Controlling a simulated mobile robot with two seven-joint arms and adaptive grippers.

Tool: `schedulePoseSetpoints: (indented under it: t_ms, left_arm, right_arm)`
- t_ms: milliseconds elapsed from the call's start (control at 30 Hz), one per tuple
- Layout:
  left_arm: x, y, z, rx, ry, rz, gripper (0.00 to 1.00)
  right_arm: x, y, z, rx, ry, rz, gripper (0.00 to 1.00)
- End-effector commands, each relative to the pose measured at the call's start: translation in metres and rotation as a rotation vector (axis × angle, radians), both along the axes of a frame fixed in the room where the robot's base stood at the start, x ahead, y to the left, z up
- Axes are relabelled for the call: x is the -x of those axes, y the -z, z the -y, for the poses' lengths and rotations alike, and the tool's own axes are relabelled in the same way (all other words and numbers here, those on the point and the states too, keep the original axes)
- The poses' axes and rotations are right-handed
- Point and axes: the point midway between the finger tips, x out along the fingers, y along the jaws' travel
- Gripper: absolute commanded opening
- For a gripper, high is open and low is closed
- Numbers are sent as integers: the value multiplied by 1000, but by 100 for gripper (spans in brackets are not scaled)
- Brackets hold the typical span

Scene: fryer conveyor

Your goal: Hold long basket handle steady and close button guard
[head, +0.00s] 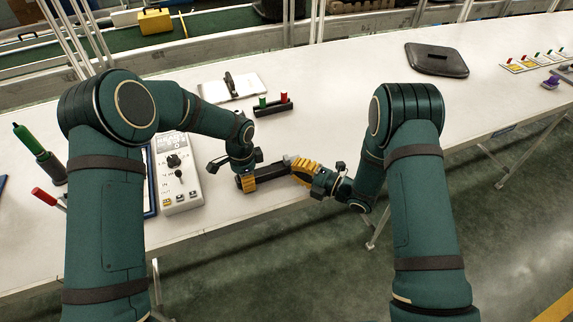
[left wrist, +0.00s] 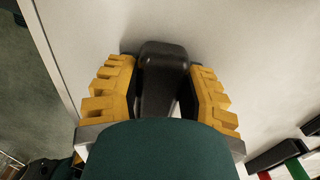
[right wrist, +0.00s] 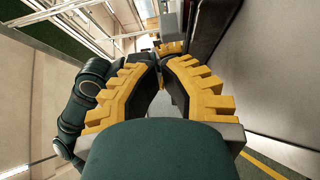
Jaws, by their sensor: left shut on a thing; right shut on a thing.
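A long black handle (head: 271,173) lies near the front edge of the white table. My left gripper (head: 246,182) is shut on it; in the left wrist view, the yellow fingers stand on both sides of the dark handle (left wrist: 163,72). My right gripper (head: 297,164) is at the handle's right end. In the right wrist view, its yellow fingertips (right wrist: 160,60) come close together, shut on a small part that they mostly hide. I cannot tell a button guard apart from the handle, or whether it is open or closed.
A grey control box (head: 178,178) with knobs stands left of the handle. A black block with green and red buttons (head: 272,106) and a white plate (head: 232,88) lie behind it. A black lid (head: 437,60) is further right. Much of the table at right is clear.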

Motion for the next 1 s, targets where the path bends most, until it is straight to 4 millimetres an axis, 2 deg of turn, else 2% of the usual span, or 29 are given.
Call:
schedulePoseSetpoints:
  t_ms: [100,333,833,867,933,1000]
  left_arm:
    - [1,2,-1,-3,-1,-4,0]
    - [1,2,-1,-2,-1,-4,0]
    - [1,1,0,-1,0,-3,0]
    - [1,1,0,-1,0,-3,47]
    - [1,1,0,-1,0,-3,71]
    - [1,1,0,0,0,-2,72]
  right_arm:
    - [13,0,21,-1,4,-2,0]
    - [30,0,44,-3,-1,-1,0]
    - [34,0,50,-2,-3,0,0]
    - [34,0,50,-2,-3,0,0]
    - [34,0,50,-2,-3,0,0]
    - [34,0,49,-2,-3,0,0]
